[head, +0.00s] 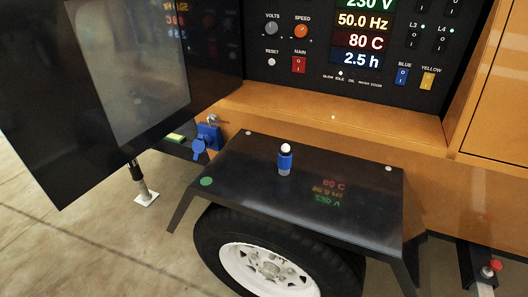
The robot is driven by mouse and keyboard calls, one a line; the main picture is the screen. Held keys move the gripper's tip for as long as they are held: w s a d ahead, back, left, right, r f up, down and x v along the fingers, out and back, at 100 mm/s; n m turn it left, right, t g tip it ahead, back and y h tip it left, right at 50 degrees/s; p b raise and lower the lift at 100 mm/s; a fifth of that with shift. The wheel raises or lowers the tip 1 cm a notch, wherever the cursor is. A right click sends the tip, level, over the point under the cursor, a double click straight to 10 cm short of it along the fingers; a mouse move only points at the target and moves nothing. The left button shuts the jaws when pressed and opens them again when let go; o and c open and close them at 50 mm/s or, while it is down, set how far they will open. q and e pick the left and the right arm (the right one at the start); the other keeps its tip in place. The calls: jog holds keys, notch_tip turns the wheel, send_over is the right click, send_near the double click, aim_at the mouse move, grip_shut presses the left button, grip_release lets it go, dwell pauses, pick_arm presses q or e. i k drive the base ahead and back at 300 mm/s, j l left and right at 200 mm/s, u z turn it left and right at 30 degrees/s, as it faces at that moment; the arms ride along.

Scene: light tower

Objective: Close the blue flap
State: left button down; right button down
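Neither of my grippers shows in the head view.
A black fender (350,222) over a white-rimmed wheel (268,272) carries a small blue object with a white ball top (285,160). An open dark door with a window (130,65) stands at the upper left. A control panel (330,75) is behind.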

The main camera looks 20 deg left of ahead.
aim_at(199, 146)
jog(key=j+z, duration=0.25)
jog(key=j, duration=0.35)
jog(key=j+z, duration=0.2)
jog(key=j, duration=0.4)
jog(key=k+j+z, duration=0.25)
jog(key=j, duration=0.3)
jog(key=i+j, duration=0.05)
jog(key=i, duration=0.05)
